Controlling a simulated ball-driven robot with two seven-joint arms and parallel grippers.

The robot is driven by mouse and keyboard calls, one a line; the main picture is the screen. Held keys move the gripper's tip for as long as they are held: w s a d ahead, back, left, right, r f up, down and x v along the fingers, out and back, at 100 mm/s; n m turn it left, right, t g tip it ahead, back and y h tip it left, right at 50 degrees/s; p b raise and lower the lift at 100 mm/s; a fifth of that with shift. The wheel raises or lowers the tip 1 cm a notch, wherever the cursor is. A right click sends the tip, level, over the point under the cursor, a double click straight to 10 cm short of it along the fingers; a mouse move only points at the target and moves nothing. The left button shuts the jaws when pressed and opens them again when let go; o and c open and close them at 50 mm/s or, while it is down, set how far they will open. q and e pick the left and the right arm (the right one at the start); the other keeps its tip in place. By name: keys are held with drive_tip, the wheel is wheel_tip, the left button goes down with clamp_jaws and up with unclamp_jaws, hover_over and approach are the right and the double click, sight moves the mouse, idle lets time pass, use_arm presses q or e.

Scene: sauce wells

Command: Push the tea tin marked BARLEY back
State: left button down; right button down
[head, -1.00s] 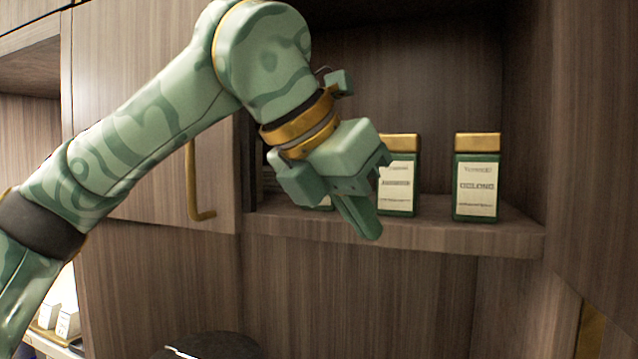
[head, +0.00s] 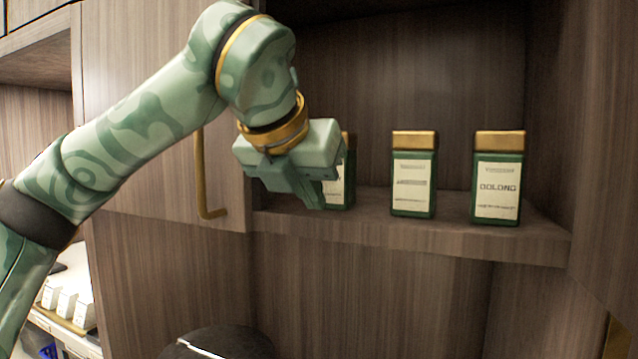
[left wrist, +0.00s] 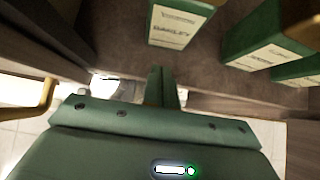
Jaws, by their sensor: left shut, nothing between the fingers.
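The BARLEY tea tin (left wrist: 180,28), green with a cream label, stands upright ahead of my left gripper (left wrist: 162,85) in the left wrist view. In the head view the leftmost tin (head: 345,185), which appears to be the same one, is mostly hidden behind my left gripper (head: 314,200). My left gripper is shut and empty, in front of the tin near the shelf's front edge. A small gap shows between fingertips and tin in the wrist view. My right gripper is not in view.
A second tin (head: 412,182) with a hard-to-read label and an OOLONG tin (head: 497,185) stand to the right on the same shelf (head: 450,232). A cabinet door with a gold handle (head: 201,175) is on the left. A dark round object (head: 225,343) is below.

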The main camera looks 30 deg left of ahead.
sight(340, 195)
use_arm(q)
drive_tip(key=shift+w+r+p, duration=0.1)
drive_tip(key=shift+w+p, duration=0.25)
drive_tip(key=shift+w, duration=0.95)
